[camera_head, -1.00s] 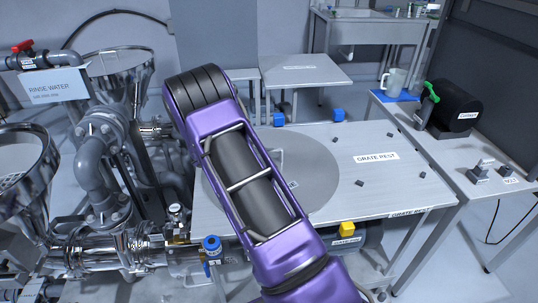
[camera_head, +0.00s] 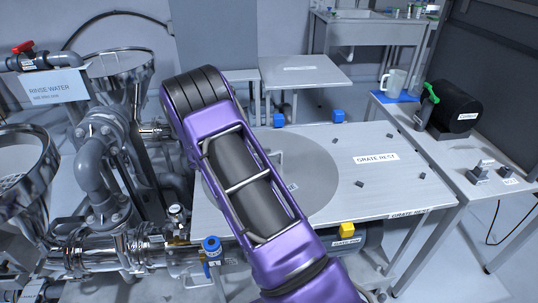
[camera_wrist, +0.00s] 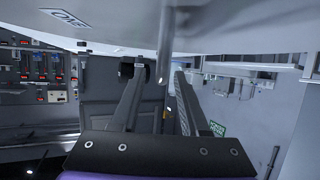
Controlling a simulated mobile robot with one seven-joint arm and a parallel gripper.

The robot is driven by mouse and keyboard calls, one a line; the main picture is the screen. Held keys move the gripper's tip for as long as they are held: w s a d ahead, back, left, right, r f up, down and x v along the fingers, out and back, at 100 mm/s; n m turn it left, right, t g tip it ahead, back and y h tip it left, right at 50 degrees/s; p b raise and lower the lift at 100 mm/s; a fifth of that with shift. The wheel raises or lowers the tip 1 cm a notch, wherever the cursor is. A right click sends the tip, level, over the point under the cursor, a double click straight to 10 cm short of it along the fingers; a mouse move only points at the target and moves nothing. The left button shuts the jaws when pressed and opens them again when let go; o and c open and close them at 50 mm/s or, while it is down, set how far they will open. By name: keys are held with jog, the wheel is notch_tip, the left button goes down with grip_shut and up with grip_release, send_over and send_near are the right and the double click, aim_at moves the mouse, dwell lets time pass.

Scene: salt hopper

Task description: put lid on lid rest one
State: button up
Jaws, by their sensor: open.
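The lid (camera_head: 315,165), a large flat grey disc, lies on the table labelled GRATE REST; its left part is hidden behind my arm. Its handle (camera_head: 277,160) shows just right of my arm. In the wrist view the pale lid (camera_wrist: 240,22) fills the top edge, with a small label that seems to read ONE. The handle's bar (camera_wrist: 166,45) comes down between the fingers of my gripper (camera_wrist: 160,68), which is open; contact cannot be told. My gripper is hidden in the head view. I cannot tell which surface is lid rest one.
Steel pipes and hoppers (camera_head: 120,75) crowd the left. A side bench (camera_head: 475,165) with a mug (camera_head: 394,82) stands right. A small labelled table (camera_head: 305,72) is behind.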

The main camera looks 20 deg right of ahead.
jog(key=v, duration=1.1)
jog(key=shift+p, duration=0.3)
jog(key=shift+s, duration=0.1)
